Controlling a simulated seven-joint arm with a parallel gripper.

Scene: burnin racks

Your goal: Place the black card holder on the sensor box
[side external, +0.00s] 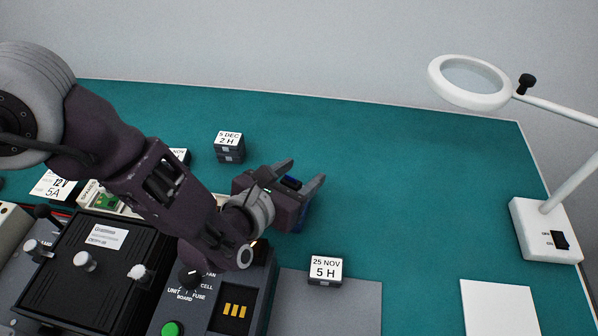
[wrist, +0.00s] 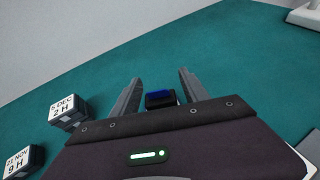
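Several small black blocks carry white date cards and look like card holders. One reads "5 DEC 2 H" (side external: 229,154), one reads "25 NOV 5 H" (side external: 325,283), and one reading "9 H" shows in the wrist view (wrist: 20,163). I cannot tell which is the task's black card holder. My gripper (side external: 306,176) is above the bench with its fingers spread. I cannot identify the sensor box with certainty; my arm hides part of the bench.
A dark unit with knobs and a green button (side external: 172,328) stands at the front left, beside a black box (side external: 75,270). A grey mat (side external: 330,310) and white sheet (side external: 498,308) lie at the front. A magnifier lamp (side external: 545,230) stands right. The teal bench (side external: 420,180) is clear centre-right.

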